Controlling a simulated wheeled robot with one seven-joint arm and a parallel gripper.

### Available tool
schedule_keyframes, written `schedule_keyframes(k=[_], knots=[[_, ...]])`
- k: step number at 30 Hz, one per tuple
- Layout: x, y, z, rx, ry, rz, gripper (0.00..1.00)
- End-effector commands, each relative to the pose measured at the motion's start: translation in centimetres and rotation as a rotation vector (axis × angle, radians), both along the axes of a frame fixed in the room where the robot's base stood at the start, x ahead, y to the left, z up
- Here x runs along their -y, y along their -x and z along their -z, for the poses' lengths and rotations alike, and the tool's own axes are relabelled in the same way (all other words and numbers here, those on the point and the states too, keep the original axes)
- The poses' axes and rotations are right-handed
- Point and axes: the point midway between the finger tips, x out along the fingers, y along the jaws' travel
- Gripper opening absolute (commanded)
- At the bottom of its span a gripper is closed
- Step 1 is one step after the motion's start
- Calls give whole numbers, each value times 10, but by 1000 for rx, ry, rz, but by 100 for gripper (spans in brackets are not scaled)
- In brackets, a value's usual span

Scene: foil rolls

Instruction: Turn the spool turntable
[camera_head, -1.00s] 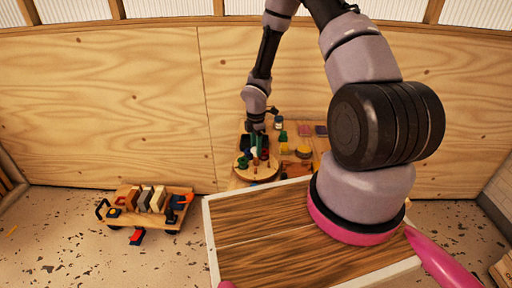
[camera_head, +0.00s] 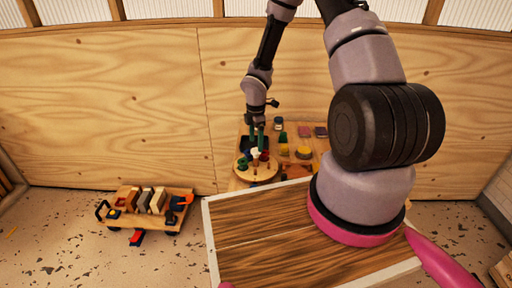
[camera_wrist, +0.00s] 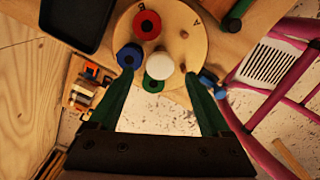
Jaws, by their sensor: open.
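The spool turntable is a round pale wooden disc (camera_head: 262,176) on a wooden bench. In the wrist view the disc (camera_wrist: 180,100) bears letters A and B and small pegs. A red spool (camera_wrist: 147,24), a blue spool (camera_wrist: 130,56) and a green spool (camera_wrist: 152,85) stand on it. A white round knob (camera_wrist: 160,66) rises near its middle. My gripper (camera_head: 257,138) hangs above the disc. In the wrist view its green fingers (camera_wrist: 159,74) are apart, with the white knob between them in the picture. I cannot tell whether they touch anything.
A black tray (camera_wrist: 75,22) lies beside the disc. A yellow round item (camera_head: 303,153) and several small blocks share the bench. A low wooden cart (camera_head: 126,214) with upright plates stands on the floor at left. A plank-topped surface (camera_head: 260,245) lies in front, and a plywood wall (camera_head: 110,100) behind.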

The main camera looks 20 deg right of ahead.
Motion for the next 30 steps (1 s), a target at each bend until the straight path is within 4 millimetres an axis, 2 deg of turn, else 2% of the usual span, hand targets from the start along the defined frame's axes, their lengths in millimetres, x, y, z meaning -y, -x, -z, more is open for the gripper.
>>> schedule_keyframes(k=[3,9,15,25,28,30], knots=[[1,-1,-27,4,0,1,82],[1,-1,-60,3,1,1,82],[0,0,-73,1,0,-1,82],[1,-1,-76,3,2,6,82],[6,-1,-92,20,17,58,82],[13,-1,-114,43,34,133,82]])
